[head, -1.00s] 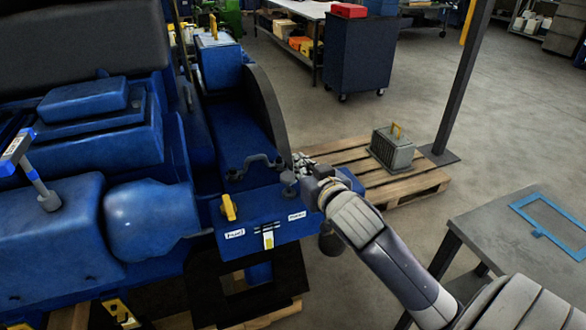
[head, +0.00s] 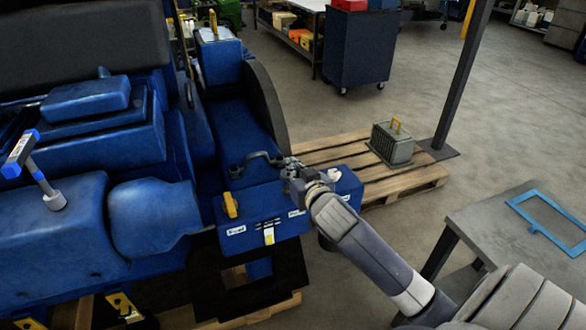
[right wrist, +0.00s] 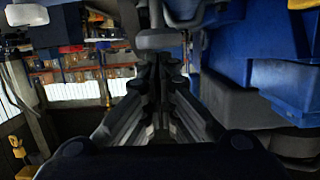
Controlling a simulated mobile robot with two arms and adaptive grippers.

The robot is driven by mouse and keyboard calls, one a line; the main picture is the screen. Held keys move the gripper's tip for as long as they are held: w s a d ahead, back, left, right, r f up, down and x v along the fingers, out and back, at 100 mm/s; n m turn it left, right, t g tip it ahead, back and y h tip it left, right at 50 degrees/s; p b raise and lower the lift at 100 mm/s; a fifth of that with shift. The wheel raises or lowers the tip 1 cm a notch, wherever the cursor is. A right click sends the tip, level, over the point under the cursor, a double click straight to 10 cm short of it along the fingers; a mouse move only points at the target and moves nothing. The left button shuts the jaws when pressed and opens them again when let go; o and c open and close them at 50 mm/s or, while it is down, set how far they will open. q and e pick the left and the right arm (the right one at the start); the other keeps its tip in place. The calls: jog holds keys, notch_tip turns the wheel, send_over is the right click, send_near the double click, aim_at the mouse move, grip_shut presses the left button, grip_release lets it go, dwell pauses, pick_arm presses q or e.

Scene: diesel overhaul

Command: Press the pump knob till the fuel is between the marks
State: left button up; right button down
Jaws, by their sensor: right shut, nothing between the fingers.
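The blue fuel box (head: 285,222) stands at the engine's right end, with white labels and a yellow lever (head: 230,205) on it. A narrow sight gauge (head: 268,236) on its front shows yellow low down and white above. Its marks are too small to read. My right gripper (head: 288,168) is shut and empty over the box's top, hiding what lies beneath. In the right wrist view a pale grey round knob (right wrist: 158,39) is just beyond the shut fingertips; I cannot tell if they touch. A white knob (head: 334,174) is right of the gripper. My left gripper is not in view.
A grey bent handle (head: 257,157) lies close left of the gripper. A T-handled tool (head: 35,170) stands on the blue engine. A pallet (head: 425,180) carries a grey caged box (head: 392,143). A grey table (head: 490,220) stands at right. Open floor lies beyond.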

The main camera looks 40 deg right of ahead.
jog(key=shift+f, duration=0.1)
notch_tip(320, 180, down, 4)
jog(key=shift+r+b, duration=0.2)
jog(key=shift+b, duration=0.9)
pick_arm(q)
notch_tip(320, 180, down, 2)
pick_arm(e)
jog(key=shift+r+p, duration=0.5)
jog(key=shift+p, duration=0.1)
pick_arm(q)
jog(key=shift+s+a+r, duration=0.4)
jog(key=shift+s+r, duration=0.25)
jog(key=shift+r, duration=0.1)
pick_arm(e)
jog(key=s+a+r, duration=0.2)
jog(key=s+r, duration=0.3)
jog(key=s, duration=0.4)
jog(key=shift+s+r, duration=0.3)
jog(key=shift+s, duration=0.05)
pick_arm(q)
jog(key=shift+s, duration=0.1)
pick_arm(e)
jog(key=shift+a, duration=0.1)
